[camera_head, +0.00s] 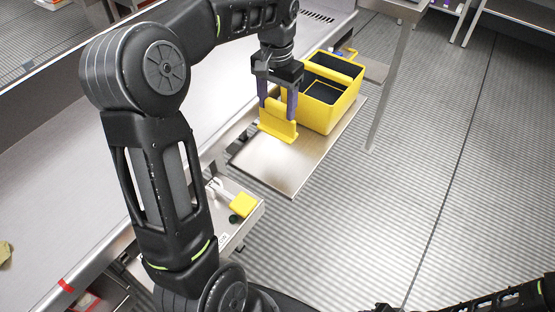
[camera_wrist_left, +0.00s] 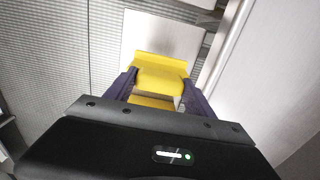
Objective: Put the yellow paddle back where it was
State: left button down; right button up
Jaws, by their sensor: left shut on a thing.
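The yellow paddle (camera_head: 277,121) is upright between the fingers of my left gripper (camera_head: 278,104), over the steel tray (camera_head: 285,172). The gripper is shut on it. Whether the paddle's lower edge touches the tray is hard to tell. In the left wrist view the paddle (camera_wrist_left: 160,75) sits between the two purple fingers of my left gripper (camera_wrist_left: 158,92). Part of the right arm shows at the lower right of the head view, but its gripper fingers cannot be made out.
A yellow bin (camera_head: 345,100) with dark compartments stands right behind the paddle on the tray. A steel counter (camera_head: 60,180) runs along the left. A smaller shelf holds a yellow block (camera_head: 242,205) and a dark green round thing (camera_head: 234,219). The tray's front part is bare.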

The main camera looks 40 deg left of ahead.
aim_at(277, 130)
pick_arm(q)
jog(key=shift+f+p, duration=0.4)
jog(key=shift+f, duration=2.75)
jog(key=shift+f, duration=1.85)
jog(key=shift+f, duration=0.1)
jog(key=shift+c, duration=1.6)
grip_release()
